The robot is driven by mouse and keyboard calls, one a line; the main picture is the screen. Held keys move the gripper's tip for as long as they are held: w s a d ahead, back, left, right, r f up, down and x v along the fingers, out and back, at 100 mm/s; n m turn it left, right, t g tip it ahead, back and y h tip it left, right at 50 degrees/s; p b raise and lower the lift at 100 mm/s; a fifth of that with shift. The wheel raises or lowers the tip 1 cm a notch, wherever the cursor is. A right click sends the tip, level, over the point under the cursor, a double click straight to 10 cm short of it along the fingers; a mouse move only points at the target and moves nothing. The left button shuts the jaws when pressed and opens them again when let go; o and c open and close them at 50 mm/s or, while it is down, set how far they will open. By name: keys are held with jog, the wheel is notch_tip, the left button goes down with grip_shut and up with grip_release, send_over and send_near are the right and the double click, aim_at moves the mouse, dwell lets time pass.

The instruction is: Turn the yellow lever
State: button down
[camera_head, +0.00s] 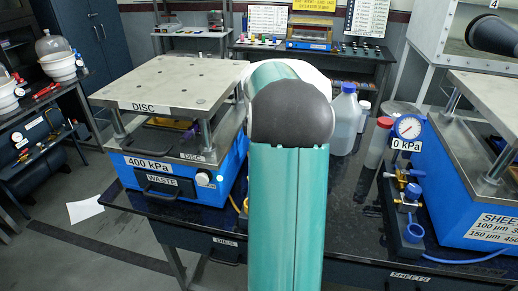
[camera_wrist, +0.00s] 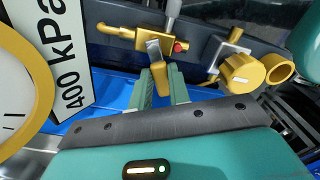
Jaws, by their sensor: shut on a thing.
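In the wrist view the yellow lever (camera_wrist: 162,84) hangs below a brass valve fitting (camera_wrist: 128,33). My gripper (camera_wrist: 161,77) has its two green fingers on either side of the lever and is shut on it. The lever points toward my palm and its upper end has a grey metal piece. In the head view my green arm hides the gripper and this lever.
A yellow-rimmed gauge (camera_wrist: 12,75) and a 400 kPa label (camera_wrist: 68,60) are close on the left. A yellow knob (camera_wrist: 241,73) is to the right. In the head view a press (camera_head: 165,95) stands left of my arm, bottles (camera_head: 347,118) and a 0 kPa gauge (camera_head: 409,127) right.

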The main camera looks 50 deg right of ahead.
jog(key=m, duration=0.3)
jog(key=w+d+m, duration=0.1)
jog(key=m, duration=0.1)
dwell(0.6)
jog(key=c, duration=1.3)
grip_release()
jog(key=shift+s, duration=0.1)
jog(key=shift+r, duration=0.15)
notch_tip(320, 180, up, 14)
jog(key=shift+f, duration=0.2)
